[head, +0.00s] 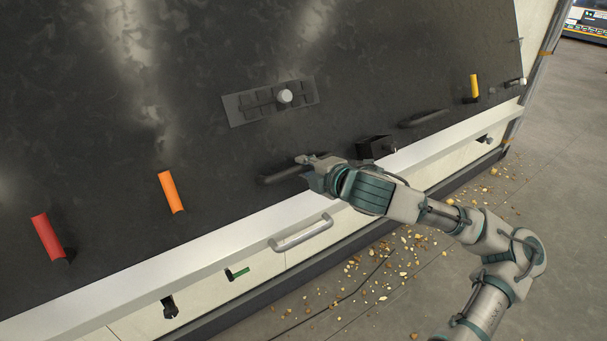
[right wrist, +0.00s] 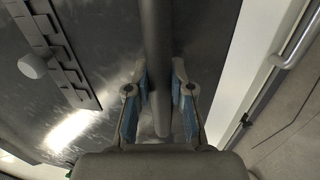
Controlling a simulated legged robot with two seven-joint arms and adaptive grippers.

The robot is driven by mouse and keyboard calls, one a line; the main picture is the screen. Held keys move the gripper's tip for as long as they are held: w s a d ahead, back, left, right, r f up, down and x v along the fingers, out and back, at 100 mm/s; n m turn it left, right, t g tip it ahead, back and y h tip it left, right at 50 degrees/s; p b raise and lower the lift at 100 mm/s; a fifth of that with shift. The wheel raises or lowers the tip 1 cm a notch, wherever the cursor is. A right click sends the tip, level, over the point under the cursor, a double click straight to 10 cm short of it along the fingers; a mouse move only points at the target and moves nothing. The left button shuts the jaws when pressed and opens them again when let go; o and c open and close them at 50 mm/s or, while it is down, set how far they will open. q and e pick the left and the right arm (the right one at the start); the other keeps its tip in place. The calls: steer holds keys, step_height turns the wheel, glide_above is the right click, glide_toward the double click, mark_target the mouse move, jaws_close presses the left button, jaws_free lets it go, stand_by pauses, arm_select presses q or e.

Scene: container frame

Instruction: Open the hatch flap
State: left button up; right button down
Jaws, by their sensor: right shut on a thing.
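The hatch flap appears to be the large dark mottled panel (head: 215,60), which slopes across the head view. A dark bar handle (head: 279,176) is on its lower part. My right gripper (head: 310,164) is at the right part of this handle. In the right wrist view the dark bar (right wrist: 156,35) runs between the two blue-padded fingers (right wrist: 159,82), and the gripper is shut on it. A second dark bar handle (head: 424,118) sits farther right on the panel. My left gripper is not in view.
The panel carries a plate with a white knob (head: 285,96), a black block (head: 376,148), and red (head: 47,237), orange (head: 171,192) and yellow (head: 474,87) handles. A white ledge (head: 235,238) and a pale metal handle (head: 302,234) lie below. Debris (head: 385,271) litters the floor.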

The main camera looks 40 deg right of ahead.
steer(key=shift+s+r, duration=0.1)
steer(key=shift+s, duration=0.2)
steer(key=shift+w, duration=0.3)
steer(key=c, duration=1)
jaws_free()
steer(key=shift+w+d+f, duration=0.1)
steer(key=shift+f, duration=0.15)
steer(key=shift+v, duration=0.8)
steer(key=v, duration=1)
steer(key=shift+d+r, duration=0.1)
